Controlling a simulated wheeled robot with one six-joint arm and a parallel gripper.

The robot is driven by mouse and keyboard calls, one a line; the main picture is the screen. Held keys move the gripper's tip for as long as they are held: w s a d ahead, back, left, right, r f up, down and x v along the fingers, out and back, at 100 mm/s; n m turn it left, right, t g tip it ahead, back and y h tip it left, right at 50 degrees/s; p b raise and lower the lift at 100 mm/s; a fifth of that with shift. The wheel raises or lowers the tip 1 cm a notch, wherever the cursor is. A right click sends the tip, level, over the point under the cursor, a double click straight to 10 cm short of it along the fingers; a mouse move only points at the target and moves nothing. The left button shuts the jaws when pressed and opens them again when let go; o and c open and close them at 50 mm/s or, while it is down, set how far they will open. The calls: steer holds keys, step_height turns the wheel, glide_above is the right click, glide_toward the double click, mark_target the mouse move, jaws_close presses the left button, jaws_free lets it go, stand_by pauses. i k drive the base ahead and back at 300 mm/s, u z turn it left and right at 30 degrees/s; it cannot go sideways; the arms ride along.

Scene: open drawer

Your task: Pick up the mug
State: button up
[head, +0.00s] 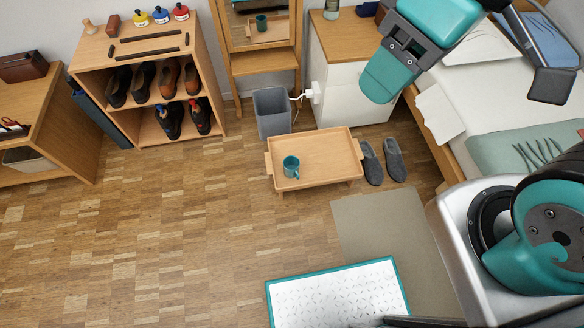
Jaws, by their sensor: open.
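The mug (291,165) is small and teal. Nothing shows between the fingers. It is apart from the mug, which is lower and to the left in the picture. Nothing hides the mug.
A grey bin (272,113) stands behind the tray table, and slippers (383,162) lie to its right. A mirror (262,22) reflects the mug. A shoe shelf (150,85) is at left, a bed (490,90) at right.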

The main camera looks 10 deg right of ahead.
mark_target(291, 163)
steer(key=k, duration=0.55)
steer(key=u, duration=0.45)
steer(key=i, duration=1.05)
steer(key=u, duration=0.6)
